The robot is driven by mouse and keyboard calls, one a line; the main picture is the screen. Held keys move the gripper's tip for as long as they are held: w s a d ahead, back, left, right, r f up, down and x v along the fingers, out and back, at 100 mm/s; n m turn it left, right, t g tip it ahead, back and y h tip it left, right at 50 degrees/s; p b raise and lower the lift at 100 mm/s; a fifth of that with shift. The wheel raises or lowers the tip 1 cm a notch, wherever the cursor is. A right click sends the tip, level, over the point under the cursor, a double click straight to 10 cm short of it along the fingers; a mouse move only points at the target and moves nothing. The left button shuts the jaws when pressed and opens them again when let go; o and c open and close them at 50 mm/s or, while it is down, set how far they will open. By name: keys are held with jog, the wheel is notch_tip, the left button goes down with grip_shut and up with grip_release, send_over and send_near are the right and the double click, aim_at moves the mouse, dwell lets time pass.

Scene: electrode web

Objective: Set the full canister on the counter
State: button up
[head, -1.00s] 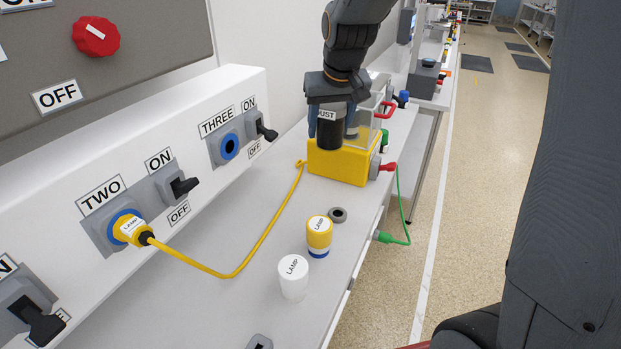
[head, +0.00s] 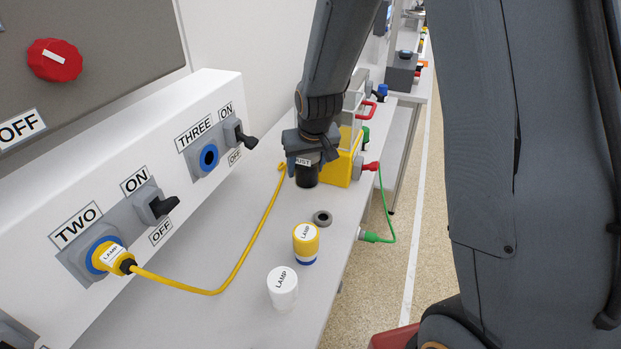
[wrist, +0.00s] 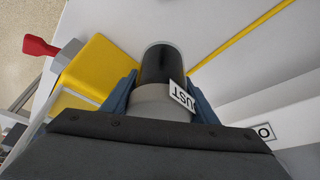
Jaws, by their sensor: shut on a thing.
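The canister (head: 306,177) is a black cylinder with a grey upper part and a white label reading "UST". My gripper (head: 308,158) is shut on its upper part from above. In the wrist view the canister (wrist: 162,66) sits between the blue fingers of my gripper (wrist: 163,98), its black end away from the gripper. It is upright, in front of the yellow machine (head: 345,165), low over the white counter (head: 235,262). I cannot tell whether its base touches the counter.
A yellow cable (head: 240,262) runs from socket TWO along the counter. A red lever (head: 370,166) and green cable (head: 389,205) are at the machine's right.

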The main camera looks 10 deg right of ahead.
aim_at(306, 181)
jog(key=shift+f, duration=2.6)
jog(key=shift+f+b, duration=0.15)
jog(key=shift+b, duration=0.3)
jog(key=o, duration=1.4)
